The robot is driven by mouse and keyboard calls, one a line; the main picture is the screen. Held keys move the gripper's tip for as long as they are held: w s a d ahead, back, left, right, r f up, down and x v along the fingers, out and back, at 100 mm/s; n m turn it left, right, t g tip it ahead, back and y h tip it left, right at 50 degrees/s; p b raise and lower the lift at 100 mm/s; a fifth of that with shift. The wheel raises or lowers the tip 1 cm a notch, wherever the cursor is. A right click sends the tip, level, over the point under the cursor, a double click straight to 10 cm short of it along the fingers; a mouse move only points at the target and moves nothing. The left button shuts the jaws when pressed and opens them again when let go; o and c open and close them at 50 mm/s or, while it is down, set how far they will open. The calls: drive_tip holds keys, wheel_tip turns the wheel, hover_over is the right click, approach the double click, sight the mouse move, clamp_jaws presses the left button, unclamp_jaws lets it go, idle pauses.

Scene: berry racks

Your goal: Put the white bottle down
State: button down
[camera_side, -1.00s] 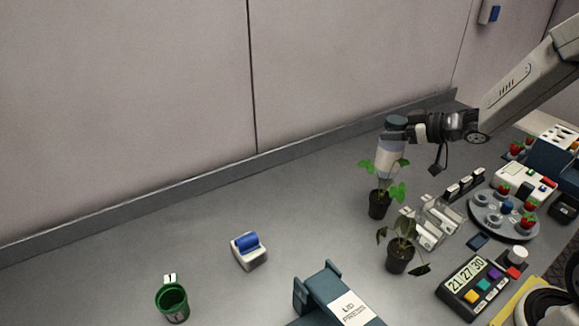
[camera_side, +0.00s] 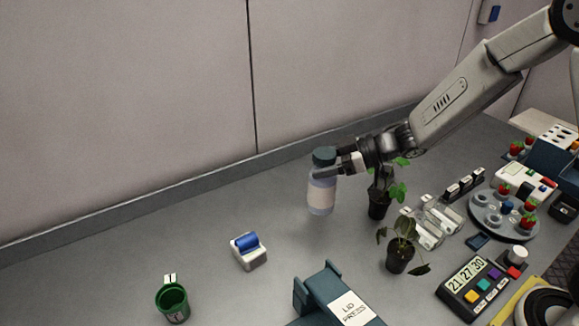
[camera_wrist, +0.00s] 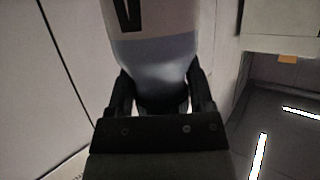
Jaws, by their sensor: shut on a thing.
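The white bottle (camera_side: 321,194) has a dark blue-grey cap and hangs upright in my gripper (camera_side: 322,170). My gripper is shut on it just below the cap. In the side view the bottle appears above the bench, left of the two potted plants, though its exact height is hard to judge. In the wrist view the bottle (camera_wrist: 152,55) fills the top middle between the two fingers, with a dark mark on its pale label.
Two potted plants (camera_side: 378,206) (camera_side: 399,256) stand right of the bottle. A blue-and-white roller device (camera_side: 249,251), a green cup (camera_side: 173,303) and a lid press (camera_side: 335,300) stand nearer the front. A round berry rack (camera_side: 503,215) and button panel (camera_side: 477,284) are right. Bare bench lies left.

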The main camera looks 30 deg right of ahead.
sight(322, 193)
drive_tip(key=shift+f, duration=2.25)
drive_tip(key=shift+f, duration=1.7)
unclamp_jaws()
drive_tip(key=shift+f, duration=0.15)
drive_tip(key=v, duration=1.2)
drive_tip(key=shift+r, duration=0.25)
drive_tip(key=shift+w, duration=0.1)
